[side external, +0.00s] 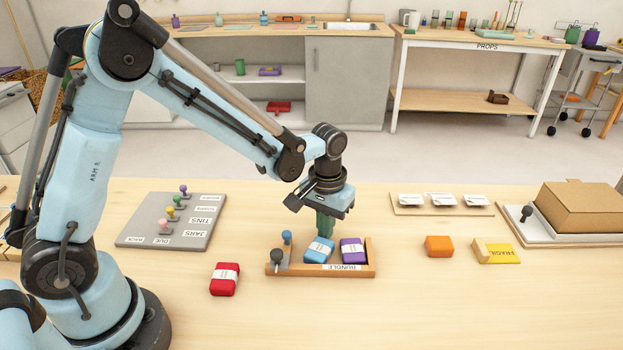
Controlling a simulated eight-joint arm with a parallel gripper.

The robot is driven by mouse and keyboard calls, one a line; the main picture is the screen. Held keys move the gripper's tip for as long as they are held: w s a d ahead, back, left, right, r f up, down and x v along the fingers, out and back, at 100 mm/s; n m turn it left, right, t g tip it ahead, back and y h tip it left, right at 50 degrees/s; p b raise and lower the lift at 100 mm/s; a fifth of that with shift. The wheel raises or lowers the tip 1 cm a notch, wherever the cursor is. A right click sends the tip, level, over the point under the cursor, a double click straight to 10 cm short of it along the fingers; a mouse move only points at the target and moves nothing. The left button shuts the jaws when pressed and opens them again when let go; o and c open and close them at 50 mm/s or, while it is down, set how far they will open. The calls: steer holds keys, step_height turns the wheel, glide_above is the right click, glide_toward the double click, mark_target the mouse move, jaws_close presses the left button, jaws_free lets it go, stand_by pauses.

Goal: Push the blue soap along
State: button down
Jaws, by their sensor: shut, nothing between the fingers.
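The blue soap (319,250) has a white paper band and lies in a low wooden tray (372,270) labelled BUNDLE. A purple soap (353,251) with a white band lies to its right in the same tray, with a narrow gap between them. My gripper (325,232) points down with its green fingers shut and empty. The fingertips are at the far edge of the blue soap; I cannot tell if they touch it. The tray's back rim is partly hidden behind the fingers.
A blue-topped peg (287,238) and a black knob (277,257) stand at the tray's left end. A red soap (225,279) lies front left. An orange soap (439,246) and yellow box (497,253) lie right. A grey peg board (150,231) is left. The front table is clear.

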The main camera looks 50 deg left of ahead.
steer(key=shift+w+a, duration=0.35)
steer(key=shift+a, duration=0.05)
step_height(320, 180, up, 7)
stand_by(0.9)
steer(key=s+a+r+m+t, duration=0.3)
steer(key=s+r+t, duration=0.3)
steer(key=s, duration=0.6)
steer(key=shift+a+r+t, duration=0.15)
steer(key=shift+a+t, duration=0.45)
steer(key=shift+a, duration=0.05)
